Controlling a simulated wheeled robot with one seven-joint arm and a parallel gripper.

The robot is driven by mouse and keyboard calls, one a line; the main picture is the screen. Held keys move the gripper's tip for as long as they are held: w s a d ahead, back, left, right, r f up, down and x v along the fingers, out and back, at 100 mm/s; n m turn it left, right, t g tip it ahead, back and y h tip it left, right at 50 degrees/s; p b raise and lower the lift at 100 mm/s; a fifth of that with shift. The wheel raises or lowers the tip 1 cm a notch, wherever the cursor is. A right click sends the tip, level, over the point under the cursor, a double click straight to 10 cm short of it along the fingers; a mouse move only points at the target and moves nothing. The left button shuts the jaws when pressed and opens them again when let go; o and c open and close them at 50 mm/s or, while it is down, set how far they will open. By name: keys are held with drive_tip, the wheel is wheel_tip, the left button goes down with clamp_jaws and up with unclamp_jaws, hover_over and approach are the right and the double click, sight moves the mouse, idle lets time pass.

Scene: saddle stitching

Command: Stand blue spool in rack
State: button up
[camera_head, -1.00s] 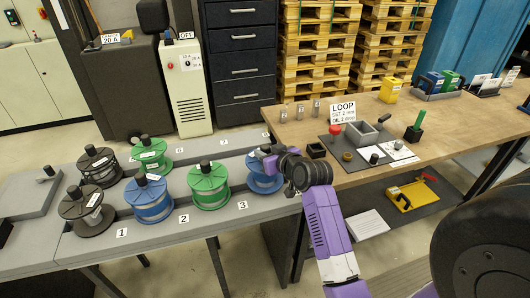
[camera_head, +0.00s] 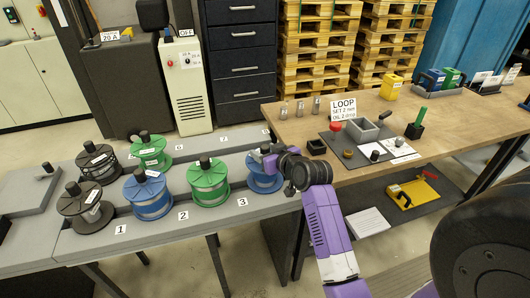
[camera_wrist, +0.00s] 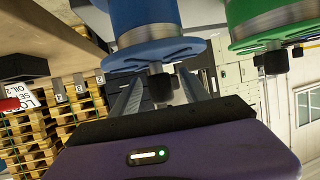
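A blue spool (camera_head: 263,183) stands upright in the front row of the grey rack (camera_head: 270,205), at the right end, right of the label 3. My gripper (camera_head: 268,152) is at the top of this spool and partly hides it. In the wrist view the spool (camera_wrist: 150,50) is close, with its black knob (camera_wrist: 160,86) between my two grey fingers (camera_wrist: 160,76). The fingers look spread, with gaps beside the knob. Another blue spool (camera_head: 149,199) stands in the front row between labels 1 and 2.
A green spool (camera_head: 208,187) stands just left of my gripper, and another green one (camera_head: 151,154) is behind. Two dark spools (camera_head: 86,211) are at the left. A wooden table (camera_head: 300,130) with small tools borders the rack on the right. The back row's right part is clear.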

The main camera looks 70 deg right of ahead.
drive_tip(key=shift+s+a+f, duration=0.1)
drive_tip(key=shift+f, duration=0.25)
drive_tip(key=v, duration=0.8)
drive_tip(key=shift+r, duration=0.3)
